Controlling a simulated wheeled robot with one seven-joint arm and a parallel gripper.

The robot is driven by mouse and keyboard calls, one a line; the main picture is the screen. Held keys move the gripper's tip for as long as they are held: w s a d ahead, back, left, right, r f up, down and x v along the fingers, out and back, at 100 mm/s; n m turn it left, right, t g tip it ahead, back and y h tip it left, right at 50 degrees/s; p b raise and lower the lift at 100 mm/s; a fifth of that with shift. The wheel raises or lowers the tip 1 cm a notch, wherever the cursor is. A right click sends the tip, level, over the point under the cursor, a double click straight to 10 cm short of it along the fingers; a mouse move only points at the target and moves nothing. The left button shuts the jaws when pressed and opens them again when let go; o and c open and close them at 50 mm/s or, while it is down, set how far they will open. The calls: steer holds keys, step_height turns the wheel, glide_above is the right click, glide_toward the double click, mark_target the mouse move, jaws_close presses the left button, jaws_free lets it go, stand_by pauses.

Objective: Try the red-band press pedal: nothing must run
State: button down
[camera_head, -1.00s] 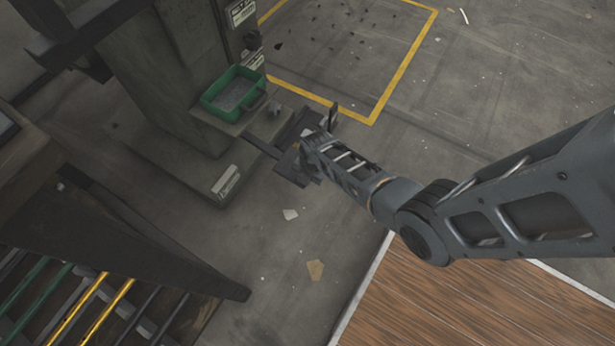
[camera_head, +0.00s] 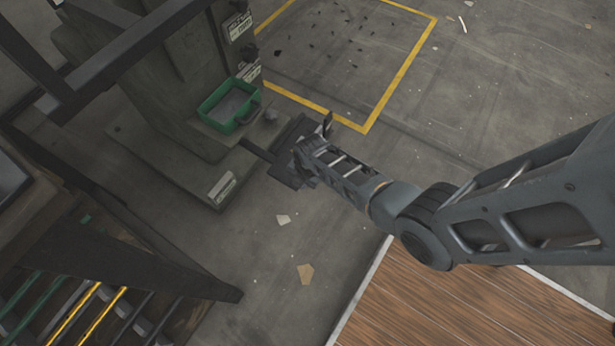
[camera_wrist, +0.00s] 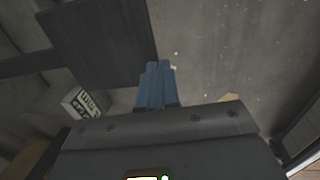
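The grey-green press (camera_head: 165,95) stands at the upper left of the head view, with its base plate on the floor. Its dark pedal plate (camera_head: 284,174) sits low in front, on a bar from the base. It also shows as a dark plate in the wrist view (camera_wrist: 98,42). My gripper's blue fingers (camera_wrist: 156,66) are together, with nothing between them, beside the plate's lower right edge in that picture. I cannot tell whether they touch it. In the head view my wrist hides the fingers and part of the pedal. No red band shows.
A green bin (camera_head: 230,104) sits on the press's ledge. A dark-framed roller rack (camera_head: 110,265) stands at lower left. A wooden platform (camera_head: 450,305) lies at lower right. Yellow lines (camera_head: 405,68) mark floor behind. Paper scraps (camera_head: 305,273) lie on open floor.

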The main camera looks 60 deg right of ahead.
step_height(320, 180, up, 9)
steer(key=s+p, duration=0.2)
steer(key=p, duration=0.2)
steer(key=shift+p, duration=0.35)
steer(key=shift+a+r, duration=0.1)
steer(key=s+a+r+m+t, duration=0.3)
steer(key=s+a+r+m, duration=0.15)
steer(key=a, duration=0.25)
steer(key=s+a+r+m+t, duration=0.3)
steer(key=s+a+r+m, duration=0.15)
steer(key=a, duration=0.35)
steer(key=s+r+m+t+h, duration=0.1)
steer(key=s+r+m+t, duration=0.15)
steer(key=s+r, duration=0.55)
steer(key=s+r+m+t+p, duration=0.2)
steer(key=r+p, duration=0.8)
steer(key=r, duration=1.3)
steer(key=s+d+r+m+t+y+p, duration=0.1)
steer(key=s+r+m+p, duration=0.3)
steer(key=r+p, duration=0.7)
step_height(320, 180, up, 12)
steer(key=shift+s+d+r+m+t, duration=0.15)
steer(key=shift+d+r+m+t, duration=0.25)
steer(key=shift+t, duration=0.45)
